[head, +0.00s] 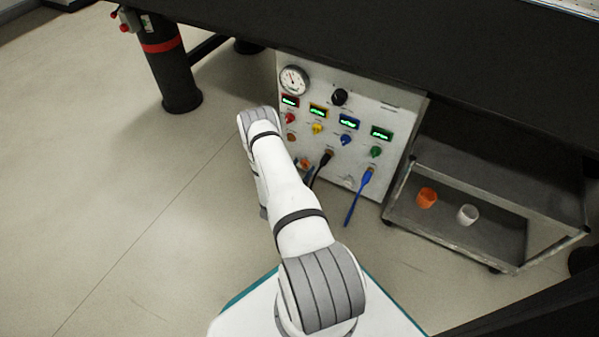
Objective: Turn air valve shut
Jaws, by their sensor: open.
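A white control panel (395,115) stands under the dark bench. It carries small red (290,118), yellow (317,128), blue (346,139) and green (376,151) valve knobs below lit displays. A larger black knob (340,96) sits above them, right of a round gauge (293,80). The labels are too small to read, so I cannot tell which knob is the air valve. My white arm reaches up to the panel's left side and covers its lower left. My gripper is hidden behind the arm. A small orange and blue-grey part (303,165) beside the arm is unclear.
A black cable (321,167) and a blue cable (358,197) hang from the panel's lower part. A low grey cart (450,232) at the right holds an orange cup (427,198) and a white cup (467,215). A black bench leg (172,75) stands left. The left floor is clear.

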